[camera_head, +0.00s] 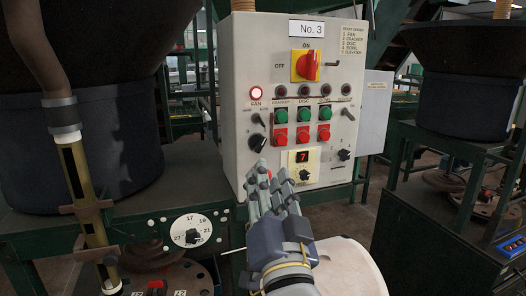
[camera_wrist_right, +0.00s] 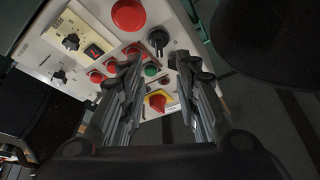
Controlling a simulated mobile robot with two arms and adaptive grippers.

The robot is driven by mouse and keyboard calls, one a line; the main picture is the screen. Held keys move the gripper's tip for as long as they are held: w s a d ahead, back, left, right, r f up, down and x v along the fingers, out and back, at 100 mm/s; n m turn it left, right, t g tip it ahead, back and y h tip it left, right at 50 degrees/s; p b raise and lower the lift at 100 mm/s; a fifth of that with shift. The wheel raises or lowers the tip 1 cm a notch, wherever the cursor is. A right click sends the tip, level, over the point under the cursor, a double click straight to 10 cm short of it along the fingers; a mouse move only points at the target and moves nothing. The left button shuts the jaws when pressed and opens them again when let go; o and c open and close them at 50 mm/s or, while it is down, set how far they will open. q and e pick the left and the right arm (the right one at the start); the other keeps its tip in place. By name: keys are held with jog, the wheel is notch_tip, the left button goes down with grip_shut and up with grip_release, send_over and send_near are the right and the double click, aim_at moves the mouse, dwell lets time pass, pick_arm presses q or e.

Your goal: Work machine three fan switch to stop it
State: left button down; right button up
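The grey control box labelled No. 3 (camera_head: 280,60) faces me. My right gripper (camera_head: 268,180) is in front of the box's lower left part, below the black knob. In the right wrist view its fingers (camera_wrist_right: 163,85) are apart with nothing between them. A black knob (camera_wrist_right: 158,38) and a large red button (camera_wrist_right: 128,14) show beyond the fingertips. My left gripper is not in view.
The box also carries a red and yellow main switch (camera_head: 307,66), green buttons (camera_head: 281,115), red buttons (camera_head: 281,137) and a digital display (camera_head: 302,156) reading 7. A white numbered dial (camera_head: 191,231) sits lower left. Dark tubs (camera_head: 455,105) stand on both sides.

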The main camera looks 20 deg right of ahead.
aim_at(262, 145)
jog(key=p+x, duration=0.2)
jog(key=x, duration=0.5)
jog(key=shift+w+d+r+p, duration=0.1)
jog(key=shift+w+r+p, duration=0.05)
jog(key=shift+w+p, duration=0.2)
jog(key=shift+w+d+r, duration=0.1)
jog(key=shift+w, duration=0.55)
jog(key=shift+c, duration=0.6)
grip_shut()
